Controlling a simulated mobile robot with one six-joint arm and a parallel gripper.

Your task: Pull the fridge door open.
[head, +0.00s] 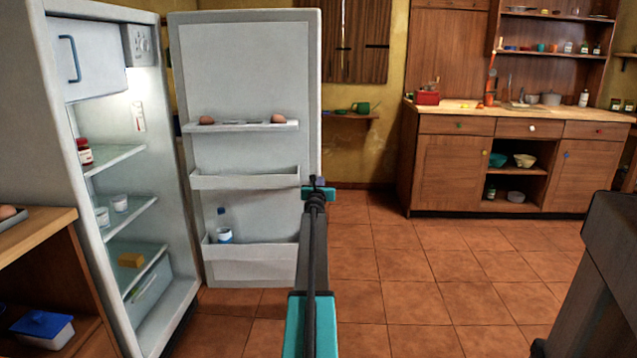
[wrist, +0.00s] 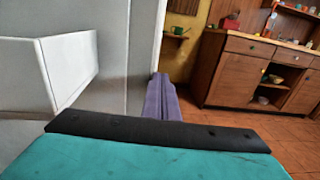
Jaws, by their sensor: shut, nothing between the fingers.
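The white fridge (head: 180,260) stands at the left with its lit interior showing. Its door (head: 245,70) stands wide open, with its inner face and shelves turned toward me. In the wrist view, the door's inner face (wrist: 112,50) fills the upper left. My gripper (head: 317,183) is at the door's free right edge, around middle height. It also shows in the wrist view (wrist: 161,82), fingers together and empty, beside the door edge. I cannot tell whether it touches the door. The door's outer face and handle are hidden.
Door shelves hold eggs (head: 206,120) and a bottle (head: 223,226). A wooden counter (head: 60,225) stands at the near left. A wooden cabinet (head: 455,170) stands at the back right. The tiled floor (head: 430,270) between is clear.

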